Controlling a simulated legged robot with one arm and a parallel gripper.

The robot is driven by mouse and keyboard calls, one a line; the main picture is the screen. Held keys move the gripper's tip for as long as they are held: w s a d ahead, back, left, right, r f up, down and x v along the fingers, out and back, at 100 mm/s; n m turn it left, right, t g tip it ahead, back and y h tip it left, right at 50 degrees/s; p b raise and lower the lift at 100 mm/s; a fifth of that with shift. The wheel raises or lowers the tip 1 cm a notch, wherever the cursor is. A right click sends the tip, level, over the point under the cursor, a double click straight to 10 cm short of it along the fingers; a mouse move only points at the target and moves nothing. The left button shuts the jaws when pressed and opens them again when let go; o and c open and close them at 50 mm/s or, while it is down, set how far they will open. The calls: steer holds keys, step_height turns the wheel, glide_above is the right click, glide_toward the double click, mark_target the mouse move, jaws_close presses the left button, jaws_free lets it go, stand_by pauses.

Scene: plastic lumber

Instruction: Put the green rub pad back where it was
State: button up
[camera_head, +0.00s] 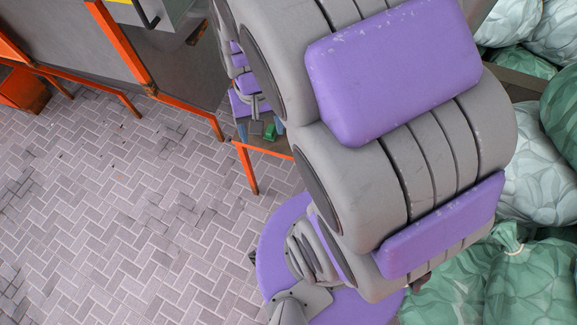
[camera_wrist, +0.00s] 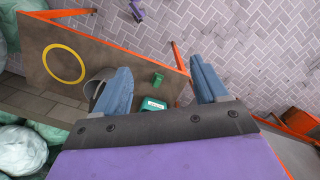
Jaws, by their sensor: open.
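My gripper (camera_wrist: 160,64) is open, with its two blue fingers apart over a table. Between the fingers, a small green block (camera_wrist: 157,79) sits near the table's orange edge. A flatter green item with a white label (camera_wrist: 152,104) lies closer to the gripper's palm. I cannot tell for sure which of the two is the green rub pad. Neither is gripped. In the head view, a small green item (camera_head: 270,131) shows on the table beside my gripper, partly hidden by my arm.
The grey table (camera_wrist: 35,55) has orange edges and carries a yellow ring (camera_wrist: 64,64) and a grey round item (camera_wrist: 97,82) by the left finger. Stuffed sacks (camera_head: 540,285) stand at right. Floor at left is clear.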

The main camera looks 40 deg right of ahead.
steer(key=s+a+r+n, duration=0.1)
steer(key=s+r+n, duration=0.1)
steer(key=s, duration=0.4)
steer(key=s+a+r+n, duration=0.1)
steer(key=s+r, duration=0.1)
steer(key=s, duration=0.5)
steer(key=shift+s+r+n+g+h, duration=0.25)
steer(key=shift+r+n+g+h, duration=0.05)
steer(key=shift+n+g, duration=0.1)
steer(key=shift+d, duration=0.15)
